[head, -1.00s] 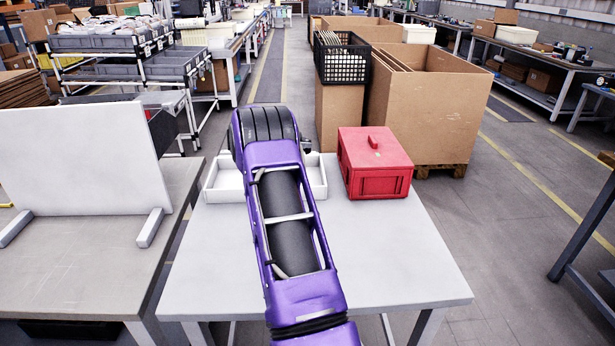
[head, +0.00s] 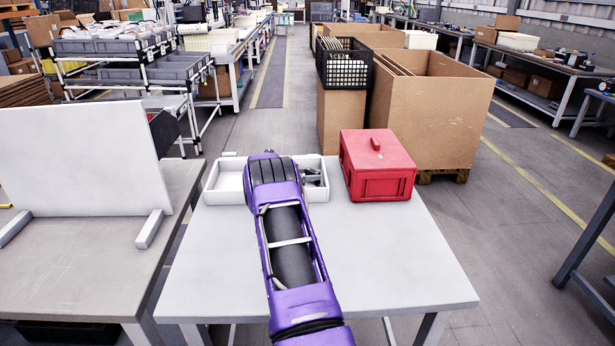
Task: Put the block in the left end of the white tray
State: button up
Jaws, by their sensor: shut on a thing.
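The white tray (head: 228,183) sits at the far edge of the white table, left of the red box. Its left end shows an empty floor. My purple arm comes in from the front and crosses the middle of the tray. My gripper (head: 314,178) shows only in part, as grey pieces beyond the right side of my wrist, over the right end of the tray. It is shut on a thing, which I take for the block. I cannot make out the block itself, as my arm hides much of that area.
A red box (head: 377,166) with a handle stands on the table (head: 390,255) just right of the tray. A bench (head: 80,260) with an upright white board (head: 80,152) is at the left. Large cardboard boxes (head: 432,115) stand behind. The table's front right is clear.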

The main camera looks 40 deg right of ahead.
jog(key=shift+f, duration=0.2)
jog(key=o, duration=1)
jog(key=shift+o, duration=0.2)
jog(key=shift+r, duration=0.2)
jog(key=p+v, duration=0.1)
jog(key=v, duration=1.1)
jog(key=shift+a, duration=0.1)
jog(key=shift+f, duration=0.1)
